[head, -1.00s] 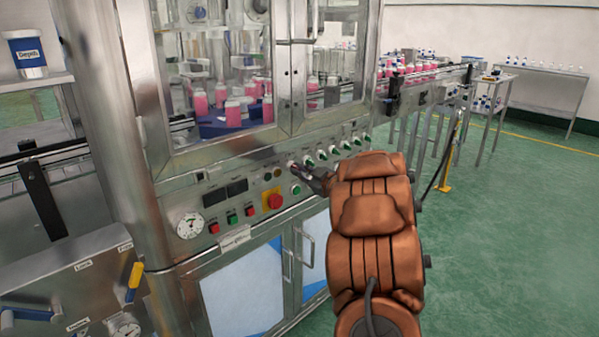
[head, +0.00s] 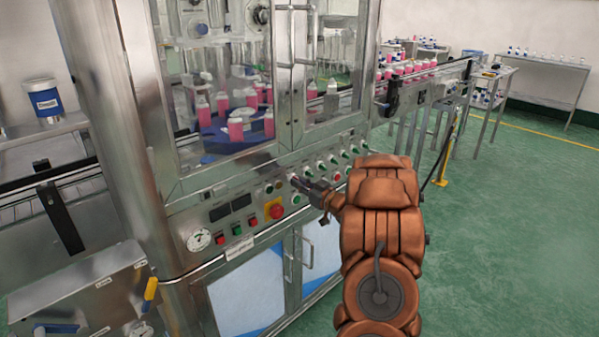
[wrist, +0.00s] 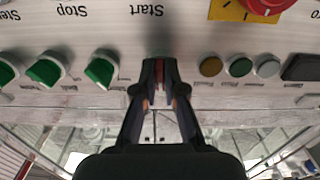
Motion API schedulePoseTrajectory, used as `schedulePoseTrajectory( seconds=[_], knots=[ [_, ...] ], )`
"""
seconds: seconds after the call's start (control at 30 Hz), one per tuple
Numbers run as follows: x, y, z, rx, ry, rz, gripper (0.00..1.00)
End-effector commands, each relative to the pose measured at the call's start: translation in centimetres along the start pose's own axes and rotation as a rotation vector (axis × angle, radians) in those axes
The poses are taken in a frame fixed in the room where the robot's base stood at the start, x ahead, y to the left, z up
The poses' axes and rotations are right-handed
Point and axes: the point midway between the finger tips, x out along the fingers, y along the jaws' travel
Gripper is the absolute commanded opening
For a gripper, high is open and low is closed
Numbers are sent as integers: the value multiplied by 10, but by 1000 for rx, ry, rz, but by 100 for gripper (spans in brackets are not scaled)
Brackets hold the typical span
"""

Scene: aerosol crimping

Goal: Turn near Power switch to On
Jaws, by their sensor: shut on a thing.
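The control panel (head: 245,215) runs along the front of the steel machine. My gripper (head: 296,182) reaches its row of switches from the right. In the wrist view, which shows the panel upside down, my gripper (wrist: 160,72) is shut on a switch knob at the near end of the row. Only a reddish sliver of this near Power switch (wrist: 159,74) shows between the fingers. Its own label and exact turn position are hidden. Green knobs (wrist: 101,68) sit beside it, by the labels Start and Stop.
A red emergency button (head: 277,211) on a yellow plate sits below the row. Small round buttons (wrist: 240,67) are close beside my fingers. Glass doors with pink bottles (head: 235,130) stand above. Green floor (head: 480,230) is open at right.

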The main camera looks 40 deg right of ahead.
Motion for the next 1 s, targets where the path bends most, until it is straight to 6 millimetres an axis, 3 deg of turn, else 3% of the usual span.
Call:
schedulePoseTrajectory(
  seconds=[0.07, 0.6, 1.0],
  knots=[
    [0, 0, -9, 61, 1, 0, 0],
    [0, 0, -5, 464, 1, 2, 0],
    [0, -1, -2, 586, 1, 1, 0]
  ],
)
